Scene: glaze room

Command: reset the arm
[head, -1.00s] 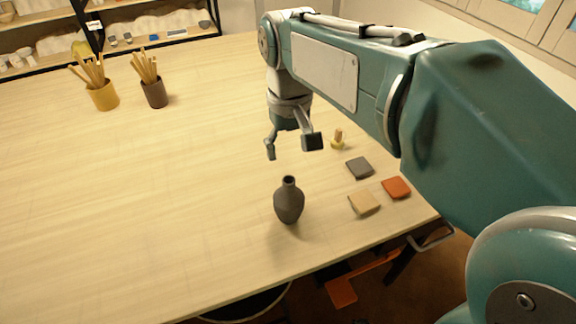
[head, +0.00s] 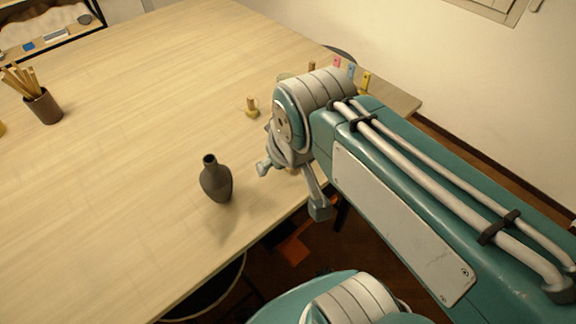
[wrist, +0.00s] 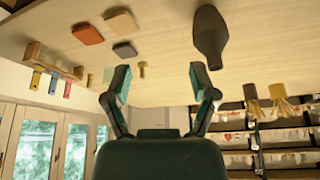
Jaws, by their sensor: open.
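My gripper (head: 292,188) hangs at the table's near edge, right of the dark vase, its two fingers spread apart. The wrist view shows the gripper (wrist: 160,78) open with nothing between its fingertips. The dark grey vase (head: 215,181) stands upright on the table, apart from the fingers. It also shows in the wrist view (wrist: 209,42), where the scene appears upside down.
The table (head: 150,75) is wide and mostly bare. An orange tile (wrist: 88,34), a tan tile (wrist: 121,22) and a grey tile (wrist: 124,49) are hidden in the head view. A small yellow-based peg (head: 251,110) and a brown brush pot (head: 43,107) stand farther back.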

